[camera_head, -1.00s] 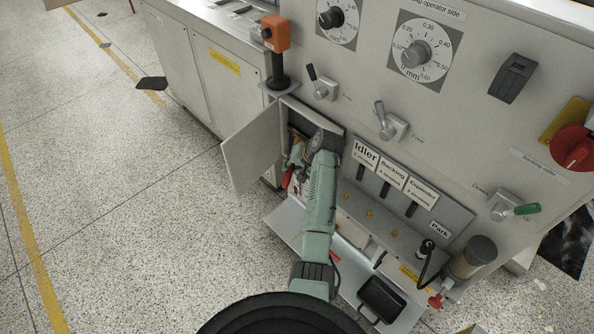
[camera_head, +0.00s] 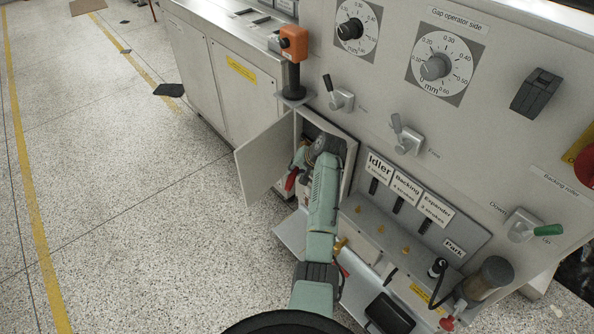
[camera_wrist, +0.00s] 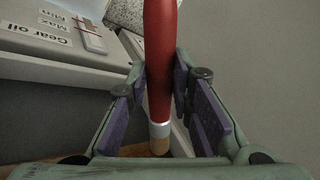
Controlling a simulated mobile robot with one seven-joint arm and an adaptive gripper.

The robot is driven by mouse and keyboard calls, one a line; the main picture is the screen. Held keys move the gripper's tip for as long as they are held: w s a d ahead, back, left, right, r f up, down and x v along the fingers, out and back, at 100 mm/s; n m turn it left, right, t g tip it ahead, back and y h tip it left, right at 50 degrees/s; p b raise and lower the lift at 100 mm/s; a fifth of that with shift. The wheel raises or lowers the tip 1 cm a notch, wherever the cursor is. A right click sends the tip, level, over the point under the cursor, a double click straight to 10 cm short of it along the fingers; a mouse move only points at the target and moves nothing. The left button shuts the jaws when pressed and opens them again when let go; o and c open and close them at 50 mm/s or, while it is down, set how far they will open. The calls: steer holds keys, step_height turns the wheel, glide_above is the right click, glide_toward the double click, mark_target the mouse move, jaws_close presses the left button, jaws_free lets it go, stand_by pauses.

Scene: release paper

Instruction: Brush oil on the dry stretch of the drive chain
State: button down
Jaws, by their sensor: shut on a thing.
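My gripper (camera_wrist: 161,78) is shut on a brush with a red handle (camera_wrist: 160,60), its purple pads on both sides of the handle. The brush's silver ferrule and pale tan bristles point to the bottom of the wrist view. In the head view my gripper (camera_head: 297,163) is at the opening of a compartment in the machine's front, beside its open door (camera_head: 263,160). A small red piece, seemingly the handle, shows there. The drive chain cannot be made out in either view; my arm and the door hide much of the compartment.
The wrist view shows a grey housing labelled "Gear oil" (camera_wrist: 38,32) with Min and Max marks, close left of the brush. An orange control box (camera_head: 293,43) stands above the door. Right of my arm are labelled levers (camera_head: 397,203) and a black tray (camera_head: 389,315).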

steer(key=shift+s+a+r+p, duration=0.15)
steer(key=shift+s+a+p, duration=0.1)
steer(key=shift+a+p, duration=0.15)
steer(key=shift+s+a+p, duration=0.45)
steer(key=shift+s+a, duration=0.3)
steer(key=shift+a, duration=0.3)
steer(key=shift+s+a+p, duration=0.4)
steer(key=shift+s+a, duration=0.35)
steer(key=shift+a, duration=0.25)
steer(key=shift+s+a, duration=0.9)
steer(key=shift+a, duration=0.3)
steer(key=shift+f, duration=0.2)
